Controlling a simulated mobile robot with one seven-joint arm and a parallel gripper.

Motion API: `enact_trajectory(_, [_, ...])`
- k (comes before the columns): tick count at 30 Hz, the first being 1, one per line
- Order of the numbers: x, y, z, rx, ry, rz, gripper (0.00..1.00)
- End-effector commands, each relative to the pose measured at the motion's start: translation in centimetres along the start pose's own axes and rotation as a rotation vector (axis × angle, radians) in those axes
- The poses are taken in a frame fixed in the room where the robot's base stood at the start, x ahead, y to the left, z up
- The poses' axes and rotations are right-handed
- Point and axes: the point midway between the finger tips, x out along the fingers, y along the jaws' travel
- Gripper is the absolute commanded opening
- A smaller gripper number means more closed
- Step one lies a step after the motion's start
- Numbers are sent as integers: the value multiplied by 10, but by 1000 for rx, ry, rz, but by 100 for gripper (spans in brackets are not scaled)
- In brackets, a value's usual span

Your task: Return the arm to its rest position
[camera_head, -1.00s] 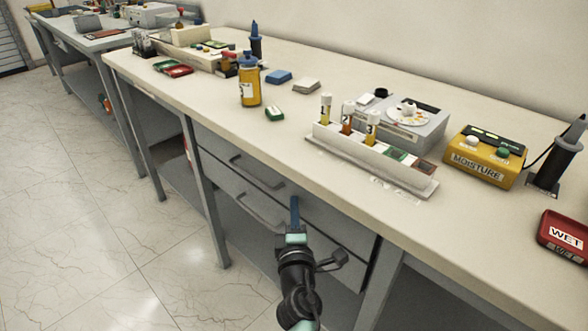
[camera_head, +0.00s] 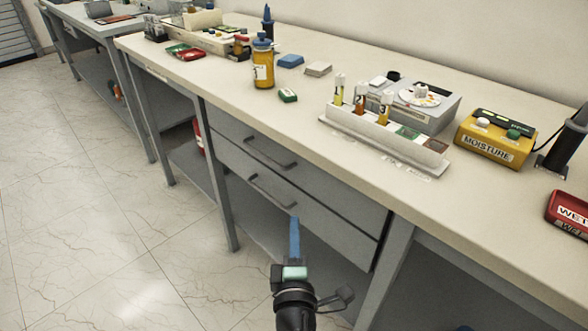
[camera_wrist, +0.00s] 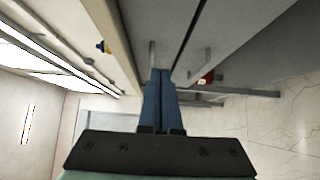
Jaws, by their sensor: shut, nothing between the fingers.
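My gripper (camera_head: 295,240) is in front of the bench, below the level of its top, near the two grey drawers (camera_head: 290,190). Its blue fingers point up in the head view and are together with nothing between them. The wrist view also shows the closed blue fingers of my gripper (camera_wrist: 159,100), with the bench front beyond them. The arm runs down to the bottom edge of the head view. The gripper appears apart from the drawer handles, though the exact gap is hard to tell.
The bench top (camera_head: 330,195) carries a white vial rack (camera_head: 385,140), a yellow moisture meter (camera_head: 490,140), a red "WET" tray (camera_head: 568,215) and an amber bottle (camera_head: 263,65). A bench leg (camera_head: 385,262) stands right of the gripper. Open floor (camera_head: 90,230) lies to the left.

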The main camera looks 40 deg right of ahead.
Motion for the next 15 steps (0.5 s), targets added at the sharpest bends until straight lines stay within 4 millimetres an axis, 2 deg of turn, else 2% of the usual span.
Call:
enact_trajectory(3, [-6, 0, 0, 0, 1, 0, 0])
enact_trajectory(11, [-8, 0, 0, 1, 1, 1, 0])
enact_trajectory(13, [-6, 6, -4, 18, 5, 9, 0])
enact_trajectory(15, [-3, 23, -12, 70, 15, 33, 0])
